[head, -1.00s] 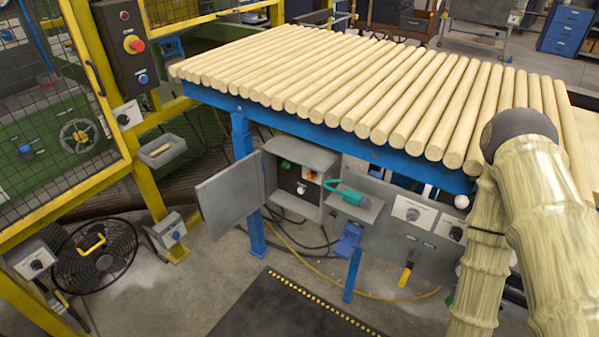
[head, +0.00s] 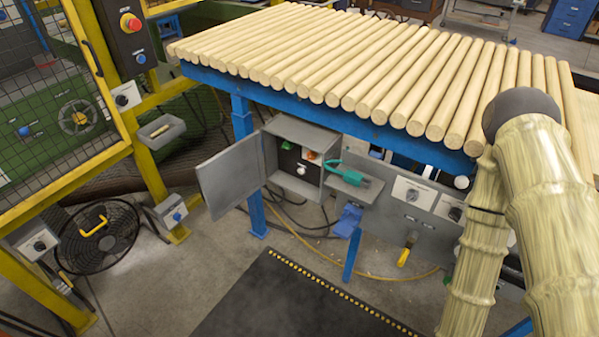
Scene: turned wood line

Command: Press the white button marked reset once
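An open grey control box (head: 298,133) hangs under the front edge of the wood-laden table, its door (head: 230,175) swung out to the left. On its dark inner panel sit a white button (head: 301,170), a green one (head: 281,150) and an orange-red one (head: 310,155). The lettering is too small to read, so I cannot confirm which is marked reset. My arm crosses the right side of the head view. My gripper is not in view.
Wooden rods (head: 330,60) cover the blue-framed table. A yellow mesh guard (head: 60,110) and a black fan (head: 97,240) stand at left. A dark mat (head: 270,300) lies on open floor.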

